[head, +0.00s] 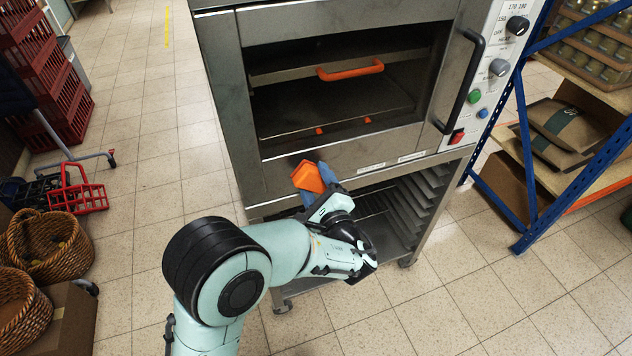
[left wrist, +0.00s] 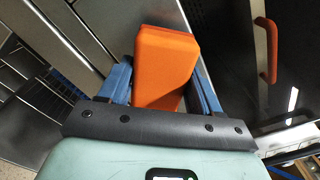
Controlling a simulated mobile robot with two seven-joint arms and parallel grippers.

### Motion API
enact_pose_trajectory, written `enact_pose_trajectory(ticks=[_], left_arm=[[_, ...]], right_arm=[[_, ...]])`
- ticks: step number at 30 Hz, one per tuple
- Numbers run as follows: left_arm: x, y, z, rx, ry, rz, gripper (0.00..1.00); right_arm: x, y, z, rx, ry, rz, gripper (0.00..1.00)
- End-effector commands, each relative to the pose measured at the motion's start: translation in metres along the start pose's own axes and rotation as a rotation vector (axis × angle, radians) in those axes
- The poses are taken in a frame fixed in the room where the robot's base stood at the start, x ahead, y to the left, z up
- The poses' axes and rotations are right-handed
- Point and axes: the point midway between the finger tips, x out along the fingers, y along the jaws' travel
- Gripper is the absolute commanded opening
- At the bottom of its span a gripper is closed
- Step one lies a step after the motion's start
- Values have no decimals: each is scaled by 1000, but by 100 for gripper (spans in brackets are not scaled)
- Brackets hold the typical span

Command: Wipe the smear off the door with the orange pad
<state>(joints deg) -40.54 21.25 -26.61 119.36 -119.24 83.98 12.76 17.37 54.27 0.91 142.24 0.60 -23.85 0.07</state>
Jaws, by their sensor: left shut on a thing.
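My left gripper (head: 318,186) is shut on the orange pad (head: 308,177). In the left wrist view the pad (left wrist: 165,62) stands between the blue fingers (left wrist: 163,92) and sticks out past their tips. In the head view the pad is in front of the lower left part of the steel oven door (head: 385,152), close to its bottom frame. I cannot tell whether the pad touches the door. The door looks shut, with a dark window and a long black handle (head: 461,85) on its right. My right gripper is out of view.
An orange handle (head: 350,71) shows at the door window. Knobs and buttons line the control panel (head: 490,70) at right. An open rack (head: 410,200) is under the oven. A blue-framed shelf (head: 526,150) stands right, red crates (head: 45,75) and baskets (head: 48,245) left.

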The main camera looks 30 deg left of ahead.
Motion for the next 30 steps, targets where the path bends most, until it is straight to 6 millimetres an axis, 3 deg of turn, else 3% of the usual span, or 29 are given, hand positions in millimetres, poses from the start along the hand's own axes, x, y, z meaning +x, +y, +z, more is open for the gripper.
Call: enact_pose_trajectory(ticks=[30], left_arm=[[19, 0, 0, 0, 0, 0, 39]], right_arm=[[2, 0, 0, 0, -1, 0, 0]])
